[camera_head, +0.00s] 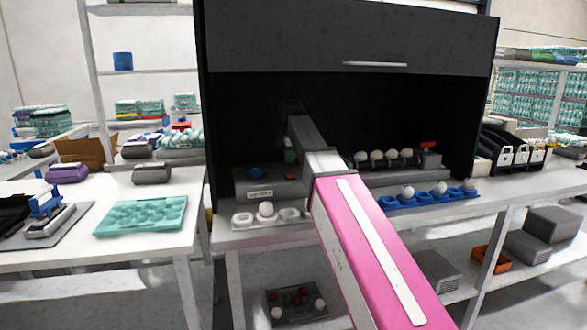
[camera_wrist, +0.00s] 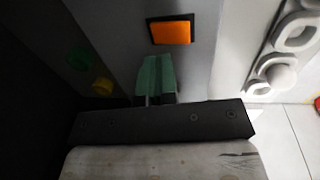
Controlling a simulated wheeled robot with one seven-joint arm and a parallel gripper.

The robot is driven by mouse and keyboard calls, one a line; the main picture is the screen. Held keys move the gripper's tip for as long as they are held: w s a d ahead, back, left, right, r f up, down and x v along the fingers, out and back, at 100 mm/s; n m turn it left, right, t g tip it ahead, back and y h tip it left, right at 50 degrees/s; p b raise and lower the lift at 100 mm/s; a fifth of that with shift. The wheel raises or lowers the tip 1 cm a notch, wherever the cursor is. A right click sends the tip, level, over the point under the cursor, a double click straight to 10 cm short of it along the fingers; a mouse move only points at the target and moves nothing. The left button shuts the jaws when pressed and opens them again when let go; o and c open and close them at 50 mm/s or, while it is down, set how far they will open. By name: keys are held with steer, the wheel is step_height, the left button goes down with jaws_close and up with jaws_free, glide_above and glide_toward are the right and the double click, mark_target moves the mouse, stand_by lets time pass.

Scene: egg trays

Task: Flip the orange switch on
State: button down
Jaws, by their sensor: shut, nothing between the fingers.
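The orange switch (camera_wrist: 171,32) is a rectangular rocker in a dark frame on a grey panel, at the top middle of the wrist view. My gripper (camera_wrist: 156,62) has greenish fingers held together and empty. Its tips point at the panel just below the switch in the wrist view, with a small gap to the switch's frame in the picture. Whether the tips touch the panel I cannot tell.
Green (camera_wrist: 80,59) and yellow (camera_wrist: 102,87) buttons sit left of my fingers. A white egg holder (camera_wrist: 298,33) lies right of the panel. In the head view a blue egg holder (camera_head: 405,202) lies on the cabinet's front shelf, and a teal egg tray (camera_head: 142,214) is on the left table.

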step_height(320, 180, up, 9)
steer(key=w, duration=0.1)
steer(key=shift+w+r, duration=0.15)
steer(key=shift+r, duration=0.05)
steer(key=shift+a, duration=0.1)
